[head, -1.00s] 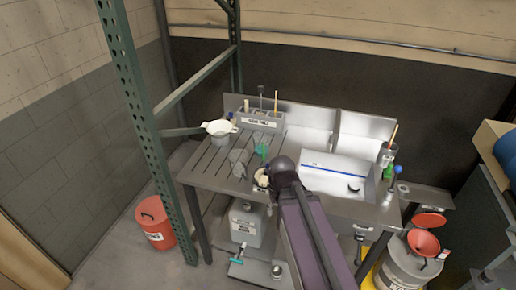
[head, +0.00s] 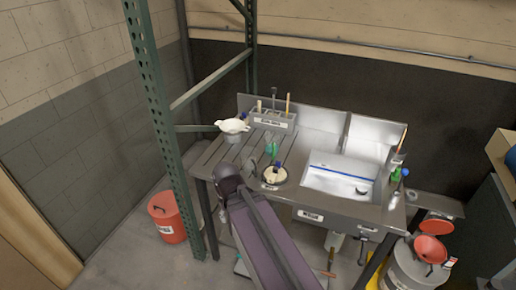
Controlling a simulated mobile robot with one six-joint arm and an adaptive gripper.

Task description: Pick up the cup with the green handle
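A small green item (head: 271,149), which looks like the green handle, stands on the metal counter (head: 226,152) in the head view. The cup body beneath it is too small and unclear to make out. A round pot with cream-coloured contents (head: 274,176) is just in front of it. My purple arm reaches up from the bottom, and its dark elbow is left of the pot. My gripper cannot be made out, so I cannot tell where it is relative to the cup.
A sink (head: 340,180) is to the right of the green item. A tool holder (head: 272,119) stands at the back, and a white bowl-like strainer (head: 232,126) at the left. A green rack post (head: 158,110) and red bucket (head: 167,218) are at left. A drum with a red funnel (head: 430,249) is at right.

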